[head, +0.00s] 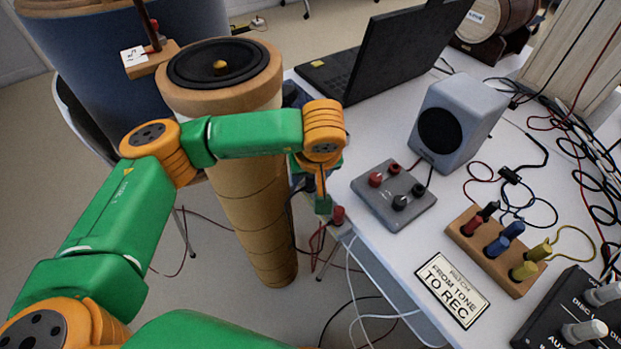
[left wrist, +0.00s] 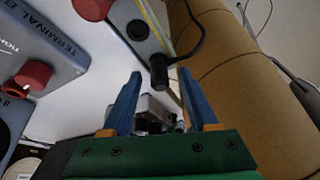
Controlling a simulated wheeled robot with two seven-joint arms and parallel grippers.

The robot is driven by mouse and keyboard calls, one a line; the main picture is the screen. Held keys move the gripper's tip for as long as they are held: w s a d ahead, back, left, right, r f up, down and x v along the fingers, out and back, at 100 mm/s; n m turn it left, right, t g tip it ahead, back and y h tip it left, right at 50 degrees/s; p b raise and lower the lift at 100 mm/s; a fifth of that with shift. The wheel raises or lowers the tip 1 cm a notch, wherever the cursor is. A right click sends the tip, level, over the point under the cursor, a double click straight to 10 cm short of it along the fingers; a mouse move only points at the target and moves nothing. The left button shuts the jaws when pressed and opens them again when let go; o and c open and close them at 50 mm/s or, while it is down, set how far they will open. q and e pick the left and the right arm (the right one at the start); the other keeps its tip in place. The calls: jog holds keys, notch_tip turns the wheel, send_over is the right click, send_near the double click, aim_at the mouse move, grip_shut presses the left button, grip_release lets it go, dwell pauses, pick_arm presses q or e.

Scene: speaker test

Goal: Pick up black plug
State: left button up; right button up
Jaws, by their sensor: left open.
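The black plug (left wrist: 165,72) shows in the left wrist view with its black cable curving up and to the right. It appears between the two blue fingertips of my left gripper (left wrist: 160,76), which is open and holds nothing. The plug looks closer to the right finger, and I cannot tell its depth relative to the tips. In the head view my left gripper (head: 322,204) points down at the table's near left edge, beside a red plug (head: 338,215). The black plug cannot be made out there. My right gripper is not in view.
A tall cardboard tube speaker (head: 225,75) stands left of the table (head: 345,190). On the table are a grey terminal box (head: 385,215), a grey speaker (head: 470,105), a laptop (head: 405,50), a wooden plug block (head: 470,245) and a sign (head: 452,288). Loose cables lie at the right.

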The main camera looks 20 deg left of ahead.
pick_arm(q)
jog(key=shift+s+r, duration=0.1)
jog(key=c, duration=0.5)
grip_shut()
notch_tip(320, 180, up, 3)
jog(key=shift+f+b, duration=0.15)
jog(key=shift+b, duration=0.15)
jog(key=s+r, duration=1)
jog(key=s, duration=0.4)
jog(key=shift+a+r, duration=0.15)
jog(key=shift+a, duration=0.1)
